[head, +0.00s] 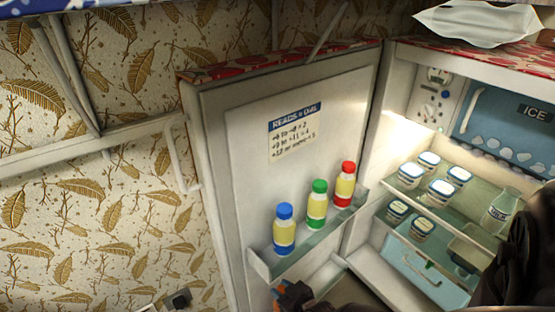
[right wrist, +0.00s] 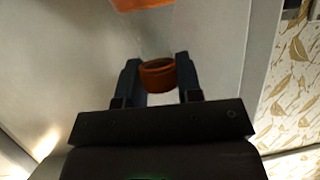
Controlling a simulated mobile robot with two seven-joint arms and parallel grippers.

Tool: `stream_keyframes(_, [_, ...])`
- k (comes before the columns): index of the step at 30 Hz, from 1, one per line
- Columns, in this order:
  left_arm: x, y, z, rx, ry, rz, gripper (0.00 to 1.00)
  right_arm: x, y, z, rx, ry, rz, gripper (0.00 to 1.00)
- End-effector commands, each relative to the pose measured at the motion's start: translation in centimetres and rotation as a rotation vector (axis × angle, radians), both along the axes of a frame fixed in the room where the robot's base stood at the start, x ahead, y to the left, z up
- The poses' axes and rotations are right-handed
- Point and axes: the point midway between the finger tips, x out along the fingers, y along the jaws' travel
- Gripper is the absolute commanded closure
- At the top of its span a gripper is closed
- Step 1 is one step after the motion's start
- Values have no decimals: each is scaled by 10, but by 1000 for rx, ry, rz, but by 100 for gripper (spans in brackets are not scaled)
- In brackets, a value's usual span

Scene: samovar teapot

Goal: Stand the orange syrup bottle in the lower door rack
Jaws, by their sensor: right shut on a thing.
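The open fridge door (head: 235,125) faces me, with the lower rack (head: 326,276) partly visible under the upper rack. My right gripper (head: 290,294) shows at the bottom edge of the head view, beside the lower rack. In the right wrist view its fingers (right wrist: 158,78) are shut on an orange round piece (right wrist: 157,73), which looks like the top of the orange syrup bottle. The rest of the bottle is hidden, and I cannot tell whether it touches the rack. My left gripper is not in view.
The upper door rack (head: 262,267) holds a blue-capped bottle (head: 284,228), a green-capped bottle (head: 317,204) and a red-capped bottle (head: 344,185). Fridge shelves at right hold several jars (head: 441,193) and a glass bottle (head: 501,210). Another orange patch (right wrist: 140,4) shows in the wrist view.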

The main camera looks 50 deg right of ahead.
Motion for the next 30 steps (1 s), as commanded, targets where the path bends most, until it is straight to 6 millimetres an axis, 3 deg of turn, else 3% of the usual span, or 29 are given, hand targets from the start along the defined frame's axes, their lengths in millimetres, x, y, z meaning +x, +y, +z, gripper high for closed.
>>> stream_keyframes(15, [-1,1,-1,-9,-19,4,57,5,0,-5,-1,-6,0,100])
stream_keyframes(16, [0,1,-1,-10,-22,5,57,4,0,-6,0,-3,1,66])
stream_keyframes(21, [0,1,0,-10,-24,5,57,4,0,-4,0,-5,1,42])
stream_keyframes(30, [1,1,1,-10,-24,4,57,5,0,-3,0,-5,1,42])
